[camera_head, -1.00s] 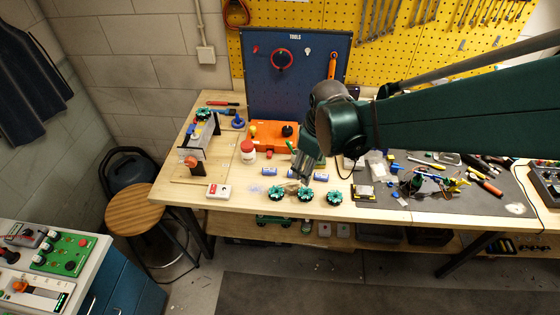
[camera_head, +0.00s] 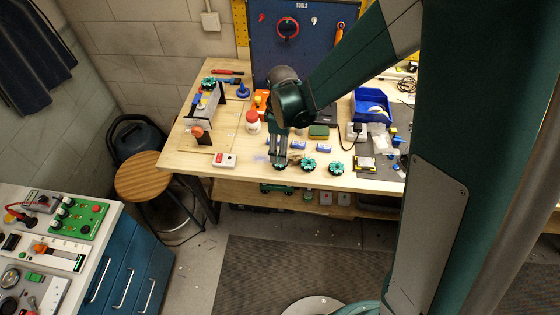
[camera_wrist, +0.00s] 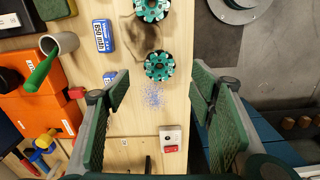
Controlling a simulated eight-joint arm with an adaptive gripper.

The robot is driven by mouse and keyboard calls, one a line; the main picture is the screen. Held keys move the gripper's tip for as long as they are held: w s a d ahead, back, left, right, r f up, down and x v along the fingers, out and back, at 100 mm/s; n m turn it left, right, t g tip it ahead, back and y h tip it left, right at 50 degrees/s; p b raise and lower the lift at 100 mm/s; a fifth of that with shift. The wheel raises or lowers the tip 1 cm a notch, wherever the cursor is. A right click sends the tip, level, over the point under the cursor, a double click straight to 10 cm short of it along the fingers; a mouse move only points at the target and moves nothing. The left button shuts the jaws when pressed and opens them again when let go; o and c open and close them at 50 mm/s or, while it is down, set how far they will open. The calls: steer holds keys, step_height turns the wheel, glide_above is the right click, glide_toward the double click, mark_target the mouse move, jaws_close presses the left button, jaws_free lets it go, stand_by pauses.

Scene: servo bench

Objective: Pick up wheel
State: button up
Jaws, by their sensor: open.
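Several round teal wheels with notched rims are on the wooden bench. Three form a row along the front edge: the left wheel (camera_head: 279,166), the middle wheel (camera_head: 308,165) and the right wheel (camera_head: 336,168). A similar one (camera_head: 207,82) lies at the back left. My gripper (camera_head: 278,158) points down over the left end of the row, partly covering the left wheel. In the wrist view, my open gripper (camera_wrist: 160,88) has a finger on each side with nothing between them. One wheel (camera_wrist: 159,66) lies just ahead of the fingertips, and another wheel (camera_wrist: 150,8) is at the top edge.
Blue-and-white boxes (camera_head: 298,146) lie behind the row. A white switch box with a red button (camera_head: 224,160) sits left of the wheels. The front edge is close to the wheels.

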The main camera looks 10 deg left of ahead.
steer(key=shift+a+f, duration=0.15)
steer(key=shift+f, duration=0.05)
stand_by(0.3)
steer(key=shift+f, duration=1.25)
steer(key=shift+w+a+f+p, duration=0.1)
steer(key=shift+f+p, duration=0.1)
steer(key=shift+f, duration=1.1)
steer(key=shift+a+f+p, duration=0.1)
steer(key=shift+f+p, duration=0.1)
steer(key=shift+f, duration=1.1)
steer(key=shift+c, duration=0.5)
steer(key=c, duration=0.9)
